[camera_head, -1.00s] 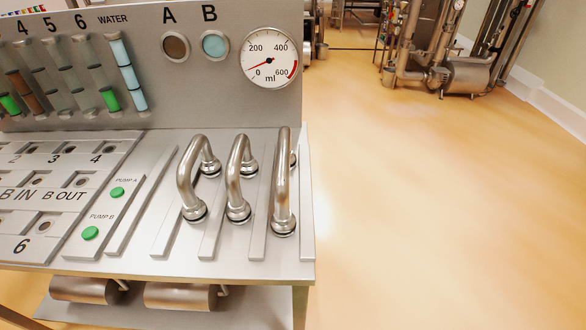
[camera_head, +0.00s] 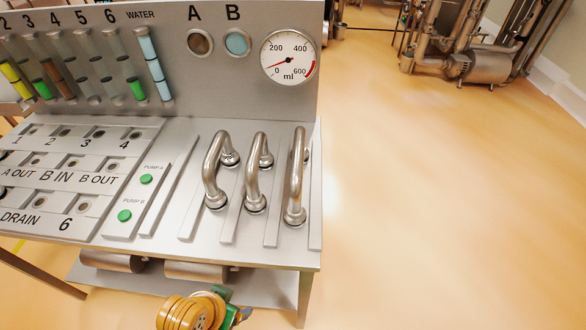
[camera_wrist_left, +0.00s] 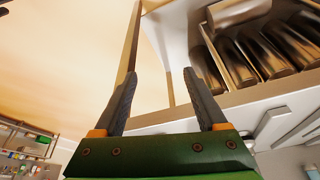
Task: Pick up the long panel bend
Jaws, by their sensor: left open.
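Three shiny metal pipe bends stand side by side on the right part of the steel panel: a left bend (camera_head: 212,172), a middle bend (camera_head: 252,175) and a right bend (camera_head: 297,175). The right one spans the most and looks like the long panel bend. Each has round end fittings resting on the panel. My left gripper (camera_head: 243,315) shows partly at the bottom edge, below the panel front and well away from the bends. In the left wrist view its two fingers (camera_wrist_left: 160,76) are apart with nothing between them. My right gripper is not seen.
Pump buttons (camera_head: 146,179) and a slotted port plate (camera_head: 80,170) lie left of the bends. A gauge (camera_head: 288,57) sits on the upright back panel. Metal cylinders (camera_head: 195,270) rest on a shelf below the panel edge. Open floor (camera_head: 430,200) lies to the right.

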